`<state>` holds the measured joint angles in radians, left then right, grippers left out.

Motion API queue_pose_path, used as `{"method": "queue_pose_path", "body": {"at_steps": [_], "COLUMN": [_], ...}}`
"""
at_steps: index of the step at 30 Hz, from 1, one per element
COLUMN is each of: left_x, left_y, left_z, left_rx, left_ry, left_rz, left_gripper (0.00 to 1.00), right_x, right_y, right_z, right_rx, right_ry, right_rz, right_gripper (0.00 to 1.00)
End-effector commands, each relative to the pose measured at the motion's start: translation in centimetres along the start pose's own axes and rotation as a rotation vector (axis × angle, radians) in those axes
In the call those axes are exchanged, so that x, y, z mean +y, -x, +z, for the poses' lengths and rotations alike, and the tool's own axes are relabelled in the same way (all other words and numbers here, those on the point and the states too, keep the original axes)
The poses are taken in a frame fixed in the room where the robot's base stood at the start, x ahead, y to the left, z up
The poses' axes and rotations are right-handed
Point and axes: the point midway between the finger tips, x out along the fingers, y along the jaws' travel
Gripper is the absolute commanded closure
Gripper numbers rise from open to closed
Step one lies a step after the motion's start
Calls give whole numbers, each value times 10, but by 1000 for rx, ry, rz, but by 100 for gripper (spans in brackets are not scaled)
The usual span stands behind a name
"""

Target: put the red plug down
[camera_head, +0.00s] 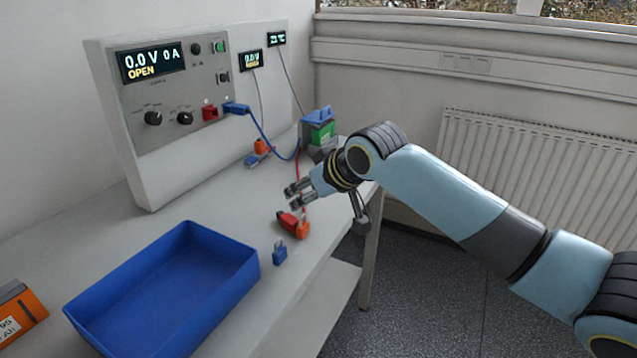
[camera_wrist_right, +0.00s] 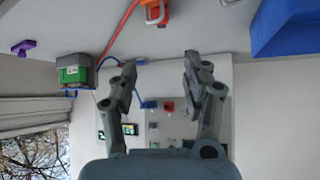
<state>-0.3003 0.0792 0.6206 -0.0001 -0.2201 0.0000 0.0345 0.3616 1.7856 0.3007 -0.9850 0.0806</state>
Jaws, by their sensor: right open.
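The red plug (camera_head: 287,220) lies on the bench near its right edge, with an orange part (camera_head: 303,230) at its right end. A red cable runs from it up toward the battery. In the wrist view an orange-red piece (camera_wrist_right: 155,12) shows at the top, partly cut off. My right gripper (camera_head: 297,190) is open and empty, apart from the plug, just above and behind it in the head view. In the wrist view its fingers (camera_wrist_right: 160,65) stand wide apart with nothing between them. My left gripper is not in view.
A blue tray (camera_head: 252,272) stands at the front, with a small blue connector (camera_head: 280,253) beside it. The cycler panel (camera_head: 150,100) has a red socket (camera_head: 210,112) and a blue plug (camera_head: 236,108). A green-and-blue battery (camera_head: 320,130) stands behind my gripper. An orange battery (camera_head: 18,312) is at the left.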

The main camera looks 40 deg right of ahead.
Motion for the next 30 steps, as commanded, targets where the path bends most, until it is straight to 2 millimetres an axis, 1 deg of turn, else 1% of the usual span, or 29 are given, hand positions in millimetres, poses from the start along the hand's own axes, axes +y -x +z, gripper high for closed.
{"method": "queue_pose_path", "body": {"at_steps": [1,3,6,9,13,27,29,30], "left_x": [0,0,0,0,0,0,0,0], "left_y": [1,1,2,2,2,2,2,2], "left_z": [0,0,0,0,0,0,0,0], "left_rx": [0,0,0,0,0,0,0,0], "left_ry": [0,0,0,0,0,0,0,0], "left_rz": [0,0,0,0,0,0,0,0], "left_gripper": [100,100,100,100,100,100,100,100], "right_x": [1,0,1,0,0,0,-1,-4], "right_y": [12,25,40,49,54,53,54,56], "right_z": [0,0,0,0,0,0,3,8], "right_rx": [2,1,0,1,-1,0,-5,-15], "right_ry": [5,5,3,2,0,0,1,4], "right_rz": [2,1,2,1,0,0,0,-1], "right_gripper": [52,52,52,52,52,52,52,52]}}
